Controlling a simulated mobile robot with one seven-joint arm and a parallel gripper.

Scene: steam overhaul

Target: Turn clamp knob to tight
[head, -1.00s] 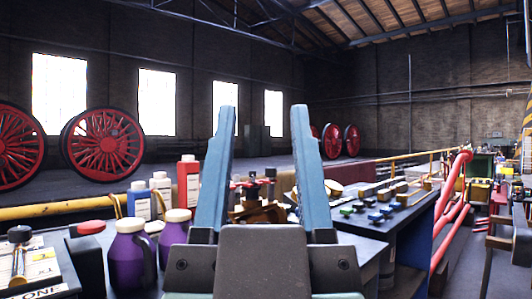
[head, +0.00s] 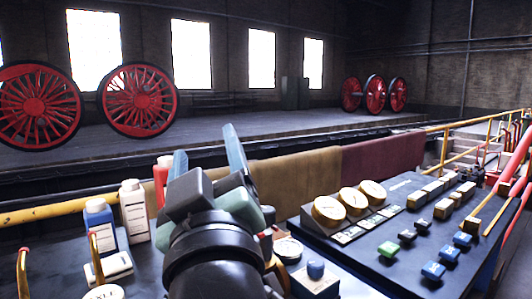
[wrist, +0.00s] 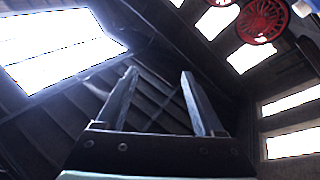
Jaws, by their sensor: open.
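My gripper (head: 205,142) rises in the lower middle of the head view, seen from behind past my dark wrist. In the wrist view my gripper (wrist: 160,72) shows two blue-grey fingers apart with nothing between them. The wrist view looks up at roof beams and bright windows. I cannot pick out the clamp knob for certain. A small block with a blue knob (head: 316,269) stands on the bench just right of my wrist. My arm hides part of the bench behind it.
A dark console (head: 385,235) with three round gauges (head: 351,200) and coloured buttons stands at the right. A blue-labelled bottle (head: 100,226) and a white bottle (head: 134,212) stand left of my arm. A yellow rail (head: 45,214) runs behind. Red wheels (head: 138,100) stand far back.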

